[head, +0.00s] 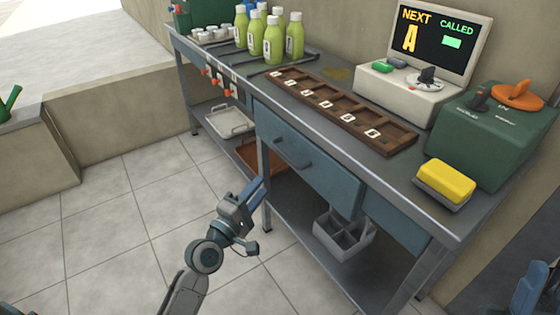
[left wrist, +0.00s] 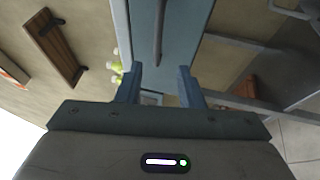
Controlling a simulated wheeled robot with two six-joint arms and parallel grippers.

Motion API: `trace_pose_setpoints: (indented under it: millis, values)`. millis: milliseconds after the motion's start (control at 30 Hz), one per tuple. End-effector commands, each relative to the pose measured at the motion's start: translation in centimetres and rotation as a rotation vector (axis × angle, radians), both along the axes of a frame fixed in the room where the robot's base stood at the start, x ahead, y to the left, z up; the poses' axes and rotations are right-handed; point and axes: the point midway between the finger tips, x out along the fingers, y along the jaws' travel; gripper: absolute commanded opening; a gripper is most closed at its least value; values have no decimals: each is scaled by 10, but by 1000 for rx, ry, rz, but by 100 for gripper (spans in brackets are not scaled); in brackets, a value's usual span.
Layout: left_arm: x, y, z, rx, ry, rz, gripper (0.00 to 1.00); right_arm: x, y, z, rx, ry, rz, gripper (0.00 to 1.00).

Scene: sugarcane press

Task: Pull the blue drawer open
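The blue drawer (head: 318,168) is set under the counter top, with a grey bar handle (head: 292,152) on its front. It looks shut or nearly so. My left gripper (head: 256,190) is in front of the drawer, lower than the handle and apart from it. In the left wrist view, its two fingers (left wrist: 159,82) are spread with nothing between them. The handle (left wrist: 158,30) runs upright in that view, beyond the fingertips, on the blue drawer front (left wrist: 185,25). A blue part, likely of my right gripper (head: 527,290), shows at the lower right edge; its fingertips are unclear.
The counter holds green bottles (head: 273,40), a wooden tray (head: 340,108), a screen (head: 438,35), a green box (head: 490,135) and a yellow sponge (head: 446,180). A grey divided bin (head: 343,238) stands on the shelf below the drawer. The tiled floor in front is clear.

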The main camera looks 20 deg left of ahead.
Motion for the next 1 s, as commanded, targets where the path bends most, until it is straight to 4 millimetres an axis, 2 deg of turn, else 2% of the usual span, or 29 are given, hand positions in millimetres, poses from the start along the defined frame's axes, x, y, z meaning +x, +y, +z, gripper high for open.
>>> trace_pose_setpoints:
  millis: [167, 500, 700, 1000]
  values:
    - [12, -1, 5, -23, -8, 7, 34, -2, 0, 1, 3, -10, 2, 36]
    - [70, -17, 15, -21, -8, 5, 34, 3, -1, -2, 6, 23, 1, 36]
    - [95, -24, 19, -19, -7, 5, 34, -2, 0, 0, 3, -9, 1, 36]
    - [105, -26, 20, -17, -5, 4, 34, -5, 0, 2, 2, -29, 1, 36]
